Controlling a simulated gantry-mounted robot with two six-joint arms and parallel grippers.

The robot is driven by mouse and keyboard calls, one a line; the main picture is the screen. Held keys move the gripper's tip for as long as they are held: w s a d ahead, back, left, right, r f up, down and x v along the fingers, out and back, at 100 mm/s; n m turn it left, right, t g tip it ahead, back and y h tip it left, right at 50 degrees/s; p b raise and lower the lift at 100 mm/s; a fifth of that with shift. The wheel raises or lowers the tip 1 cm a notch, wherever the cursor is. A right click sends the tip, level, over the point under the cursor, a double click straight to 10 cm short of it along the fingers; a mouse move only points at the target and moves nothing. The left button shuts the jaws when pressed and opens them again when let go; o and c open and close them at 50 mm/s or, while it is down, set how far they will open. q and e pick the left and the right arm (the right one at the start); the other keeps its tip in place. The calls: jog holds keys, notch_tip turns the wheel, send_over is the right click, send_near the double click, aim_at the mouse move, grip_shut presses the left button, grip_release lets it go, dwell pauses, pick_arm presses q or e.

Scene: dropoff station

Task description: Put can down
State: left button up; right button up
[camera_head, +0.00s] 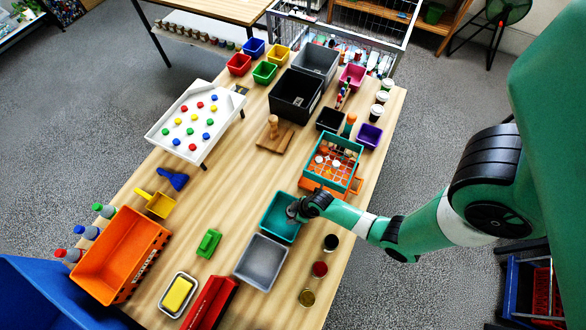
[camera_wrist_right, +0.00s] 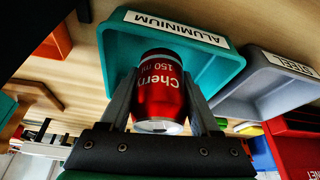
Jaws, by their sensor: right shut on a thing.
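My right gripper (camera_head: 292,211) is shut on a red can (camera_wrist_right: 160,92) marked "Cherry 150 ml". In the right wrist view my gripper (camera_wrist_right: 163,95) has one finger on each side of the can. The can is at the teal bin (camera_wrist_right: 185,48), whose label reads ALUMINIUM. The same teal bin (camera_head: 280,228) shows in the head view, with the gripper over its upper right part. I cannot tell whether the can touches the bin's bottom. In the head view the can is hidden by the gripper. My left gripper is not in view.
A grey bin (camera_head: 262,262) labelled STEEL stands beside the teal one. A teal crate (camera_head: 333,160) stands behind my gripper. Dark, red and gold lids or cans (camera_head: 319,269) lie to the right. An orange crate (camera_head: 120,255) is at the left. The table middle is clear.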

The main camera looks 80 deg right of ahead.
notch_tip(320, 180, down, 3)
jog(key=shift+d+r+b, duration=0.15)
jog(key=shift+b, duration=0.5)
jog(key=shift+a+f, duration=0.2)
jog(key=shift+f, duration=0.05)
jog(key=shift+r, duration=0.2)
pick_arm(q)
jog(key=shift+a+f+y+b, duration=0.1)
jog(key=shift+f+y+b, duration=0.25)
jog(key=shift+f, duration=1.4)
pick_arm(e)
jog(key=shift+f, duration=0.45)
jog(key=o, duration=1.3)
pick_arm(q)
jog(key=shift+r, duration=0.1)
pick_arm(e)
jog(key=shift+r, duration=0.1)
